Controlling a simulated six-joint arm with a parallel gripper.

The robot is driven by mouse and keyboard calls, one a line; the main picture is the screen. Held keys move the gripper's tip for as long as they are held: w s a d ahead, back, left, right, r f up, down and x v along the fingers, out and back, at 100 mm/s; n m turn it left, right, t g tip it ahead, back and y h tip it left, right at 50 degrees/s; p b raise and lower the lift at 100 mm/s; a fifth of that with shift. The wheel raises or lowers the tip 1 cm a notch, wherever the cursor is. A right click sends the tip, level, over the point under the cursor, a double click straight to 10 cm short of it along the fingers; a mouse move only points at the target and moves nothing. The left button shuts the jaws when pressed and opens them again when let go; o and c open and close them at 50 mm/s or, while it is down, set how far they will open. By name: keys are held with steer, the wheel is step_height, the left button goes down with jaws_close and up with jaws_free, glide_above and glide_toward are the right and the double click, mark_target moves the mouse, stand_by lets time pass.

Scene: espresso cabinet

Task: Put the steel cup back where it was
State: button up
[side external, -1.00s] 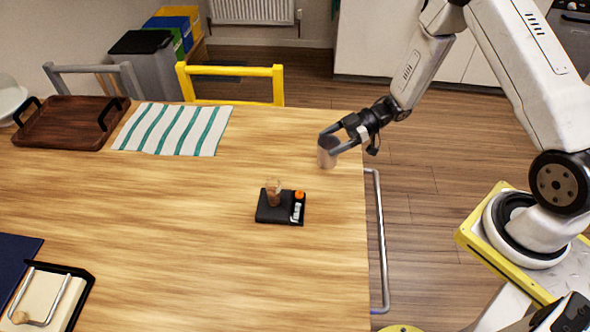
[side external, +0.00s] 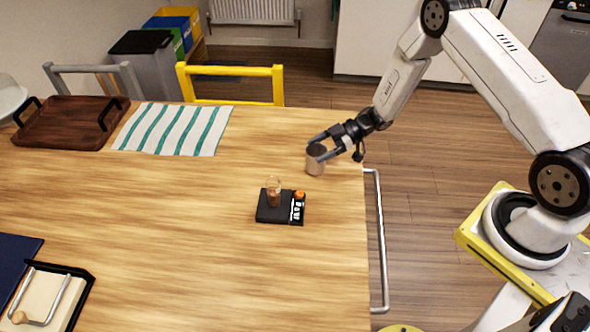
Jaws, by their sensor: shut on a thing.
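The steel cup (side external: 315,165) is a small grey cylinder, upright or nearly so, near the right edge of the wooden table. My gripper (side external: 319,155) comes from the right and is shut on the cup near its rim. Whether the cup's base touches the table or is just above it, I cannot tell. The cup is behind and to the right of a small black scale (side external: 271,213) with a clear glass of brown contents (side external: 274,192) on it.
The scale has an orange knob (side external: 299,196). A striped cloth (side external: 172,130) and a brown tray (side external: 66,122) lie at the back left. A metal rail (side external: 381,240) runs along the table's right side.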

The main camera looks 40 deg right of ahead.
steer(key=shift+f, duration=0.95)
steer(key=shift+f, duration=0.15)
steer(key=o, duration=1.1)
steer(key=shift+o, duration=0.2)
steer(key=v, duration=1.2)
